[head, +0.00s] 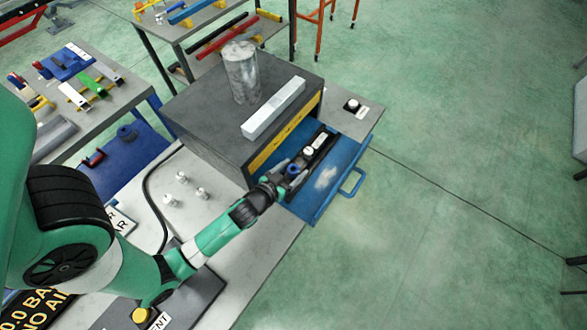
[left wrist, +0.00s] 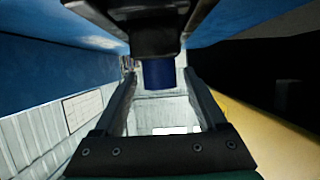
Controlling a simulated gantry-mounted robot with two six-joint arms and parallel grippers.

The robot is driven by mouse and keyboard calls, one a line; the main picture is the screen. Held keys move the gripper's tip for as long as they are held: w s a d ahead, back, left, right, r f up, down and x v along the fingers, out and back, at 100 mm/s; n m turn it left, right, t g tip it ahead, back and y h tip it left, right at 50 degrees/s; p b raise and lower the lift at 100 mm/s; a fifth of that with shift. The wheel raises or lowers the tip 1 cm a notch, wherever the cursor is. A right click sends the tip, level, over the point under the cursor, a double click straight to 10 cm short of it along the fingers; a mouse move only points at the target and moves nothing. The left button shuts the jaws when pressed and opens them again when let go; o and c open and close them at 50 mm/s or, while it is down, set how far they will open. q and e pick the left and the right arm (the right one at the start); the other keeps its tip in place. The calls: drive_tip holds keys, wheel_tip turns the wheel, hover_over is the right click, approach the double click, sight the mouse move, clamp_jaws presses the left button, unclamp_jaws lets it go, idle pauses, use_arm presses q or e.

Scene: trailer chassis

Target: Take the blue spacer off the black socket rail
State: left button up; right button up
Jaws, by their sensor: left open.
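The blue spacer (head: 294,168) shows as a small blue ring on the black socket rail (head: 320,143), which lies in the open blue drawer. My left gripper (head: 284,180) reaches over the drawer and is at the near end of the rail, right beside the spacer. In the left wrist view the spacer (left wrist: 158,75) is a blue cylinder seen between the tips of the open fingers (left wrist: 160,82), against the dark rail (left wrist: 145,30). A gap shows on each side, and I cannot tell whether either finger touches it. My right gripper is not in view.
The drawer (head: 325,205) stands out of a dark grey cabinet (head: 200,100) with a grey cylinder (head: 242,75) and a pale bar (head: 273,108) on top. A white piece (head: 308,151) sits farther along the rail. White pegs (head: 183,177) stand on the bench at left.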

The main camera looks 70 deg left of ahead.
sight(293, 165)
use_arm(q)
drive_tip(key=shift+w+a+f, duration=0.15)
clamp_jaws()
idle(0.5)
drive_tip(key=shift+r, duration=0.35)
wheel_tip(293, 165, up, 3)
drive_tip(key=shift+f+p, duration=0.2)
drive_tip(key=shift+p, duration=0.5)
drive_tip(key=w+d+r+p, duration=0.7)
drive_tip(key=d+r, duration=0.2)
drive_tip(key=d, duration=0.3)
drive_tip(key=shift+d+r+p, duration=0.15)
drive_tip(key=shift+r+p, duration=0.2)
drive_tip(key=shift+r, duration=0.05)
